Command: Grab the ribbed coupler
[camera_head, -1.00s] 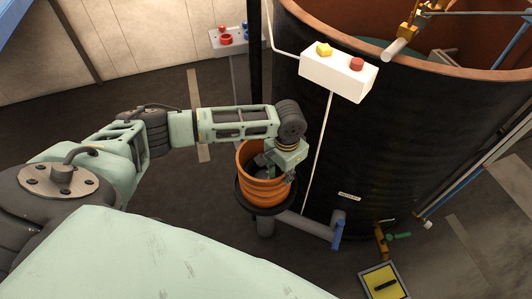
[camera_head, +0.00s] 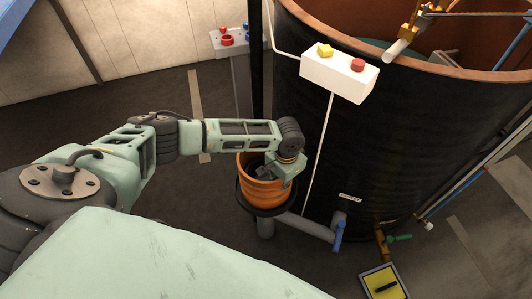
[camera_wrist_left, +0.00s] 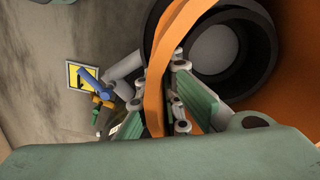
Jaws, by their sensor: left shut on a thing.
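The ribbed coupler (camera_head: 262,190) is an orange, open-topped ribbed cylinder. It sits in a black collar (camera_head: 243,203) on a grey pipe, beside the large black tank. My left gripper (camera_head: 284,177) is at the coupler's right side of the rim. In the left wrist view the orange wall of the coupler (camera_wrist_left: 154,95) runs between the green-padded fingers of my left gripper (camera_wrist_left: 166,92), which is shut on it. A black ring with a grey centre (camera_wrist_left: 212,48) shows inside the coupler. My right gripper is not in view.
The black tank (camera_head: 390,160) stands close on the right, with a white button box (camera_head: 338,75) on its wall. A grey pipe with a blue handle (camera_head: 338,236) is beside the coupler. A yellow panel (camera_head: 384,284) is at the bottom. Floor left of the coupler is clear.

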